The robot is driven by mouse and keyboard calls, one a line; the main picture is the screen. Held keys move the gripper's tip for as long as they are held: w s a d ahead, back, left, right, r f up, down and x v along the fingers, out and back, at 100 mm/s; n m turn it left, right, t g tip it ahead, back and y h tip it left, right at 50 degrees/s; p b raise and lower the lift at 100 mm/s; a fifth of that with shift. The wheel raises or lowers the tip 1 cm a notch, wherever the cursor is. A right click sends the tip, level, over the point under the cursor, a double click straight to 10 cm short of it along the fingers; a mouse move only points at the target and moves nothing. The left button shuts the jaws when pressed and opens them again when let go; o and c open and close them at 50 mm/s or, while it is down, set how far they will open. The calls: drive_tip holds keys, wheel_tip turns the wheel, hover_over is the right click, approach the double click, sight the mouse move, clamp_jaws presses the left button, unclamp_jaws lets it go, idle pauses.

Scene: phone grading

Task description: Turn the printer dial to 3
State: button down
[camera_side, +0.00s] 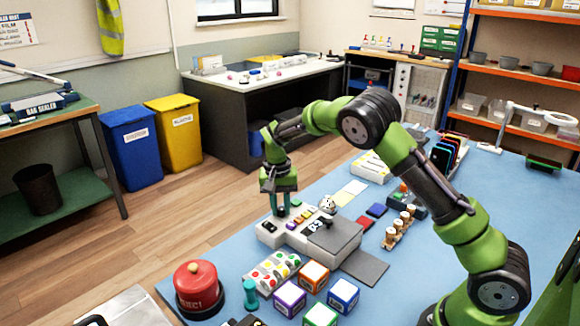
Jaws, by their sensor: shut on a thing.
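A pale control box (268,237) with small coloured buttons and knobs lies near the left edge of the blue table. My gripper (281,210) points straight down at its far left part. Its two teal fingers are shut on a small dial there, which they mostly hide. The dial's numbers and pointer are too small to read. I cannot tell from this view which setting it is at.
A grey plate (335,236), a red dome button (198,288), a white tray of coloured buttons (272,271) and several lettered cubes (313,276) crowd the near side. Small corked bottles (399,228) stand to the right. Blue table surface (410,275) is bare toward my arm's base.

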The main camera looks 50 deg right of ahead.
drive_tip(key=shift+r+m, duration=0.1)
drive_tip(key=shift+m, duration=1.3)
drive_tip(key=c, duration=0.9)
unclamp_jaws()
drive_tip(key=shift+c, duration=0.2)
wheel_tip(320, 180, up, 17)
drive_tip(key=shift+w+a, duration=0.2)
drive_tip(key=shift+w, duration=0.25)
